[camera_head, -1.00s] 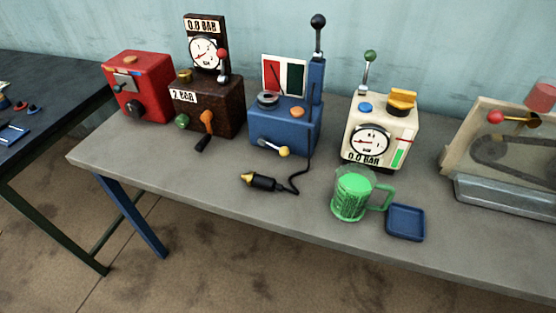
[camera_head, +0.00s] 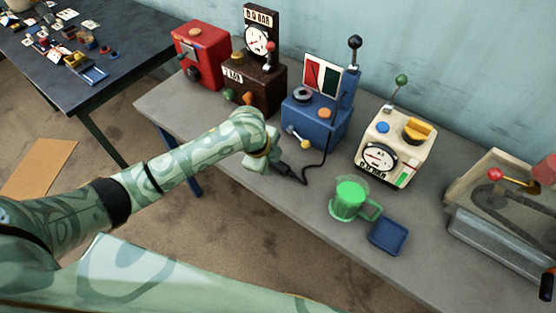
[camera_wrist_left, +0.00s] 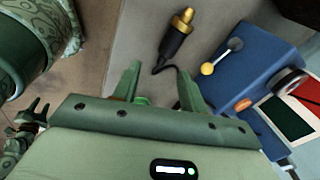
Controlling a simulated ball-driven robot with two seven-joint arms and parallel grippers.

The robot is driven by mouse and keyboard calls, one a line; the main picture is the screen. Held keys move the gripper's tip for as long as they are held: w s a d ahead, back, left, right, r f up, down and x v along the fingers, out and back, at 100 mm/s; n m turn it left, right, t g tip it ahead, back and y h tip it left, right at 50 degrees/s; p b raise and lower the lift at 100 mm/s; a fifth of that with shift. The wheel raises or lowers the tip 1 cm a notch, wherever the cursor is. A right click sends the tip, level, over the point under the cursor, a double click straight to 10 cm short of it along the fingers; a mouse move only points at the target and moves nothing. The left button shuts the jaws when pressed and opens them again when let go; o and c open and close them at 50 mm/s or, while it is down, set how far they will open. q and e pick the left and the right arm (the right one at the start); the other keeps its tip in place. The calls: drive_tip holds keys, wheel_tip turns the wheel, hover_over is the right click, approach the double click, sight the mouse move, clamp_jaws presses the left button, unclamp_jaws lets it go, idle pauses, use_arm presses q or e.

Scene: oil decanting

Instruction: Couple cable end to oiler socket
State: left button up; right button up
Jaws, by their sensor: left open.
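The cable end (camera_head: 284,170), a black plug, lies on the grey table in front of the blue machine (camera_head: 318,118). Its black cable leads to that machine. In the wrist view the cable end (camera_wrist_left: 176,37) shows its brass tip pointing away from my left gripper (camera_wrist_left: 161,76). That gripper is open and empty, its fingertips short of the plug. In the head view my left gripper (camera_head: 264,156) hides the plug's brass tip. I cannot tell which machine is the oiler, and no socket is clear. What looks like my right gripper (camera_wrist_left: 32,118) is small at the wrist view's left edge.
A green jug (camera_head: 350,199) and a blue tray (camera_head: 388,236) stand right of the cable. A cream gauge machine (camera_head: 394,148) is behind them. A brown gauge box (camera_head: 254,84) and a red box (camera_head: 200,55) stand at the left. The front table strip is mostly clear.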

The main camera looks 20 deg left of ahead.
use_arm(q)
wheel_tip(320, 180, up, 5)
drive_tip(key=w+a+m, duration=0.2)
drive_tip(key=b, duration=0.4)
hover_over(276, 164)
drive_tip(key=s, duration=0.1)
drive_tip(key=shift+m+g+y, duration=0.3)
drive_tip(key=shift+y, duration=0.1)
drive_tip(key=f, duration=1)
drive_tip(key=shift+a+f, duration=0.15)
drive_tip(key=shift+a, duration=0.25)
drive_tip(key=b+x, duration=0.1)
drive_tip(key=x, duration=0.2)
drive_tip(key=b+x, duration=0.1)
drive_tip(key=x, duration=0.1)
drive_tip(key=shift+w+d+b, duration=0.1)
drive_tip(key=shift+d+b, duration=0.2)
drive_tip(key=shift+b, duration=0.05)
drive_tip(key=c, duration=0.8)
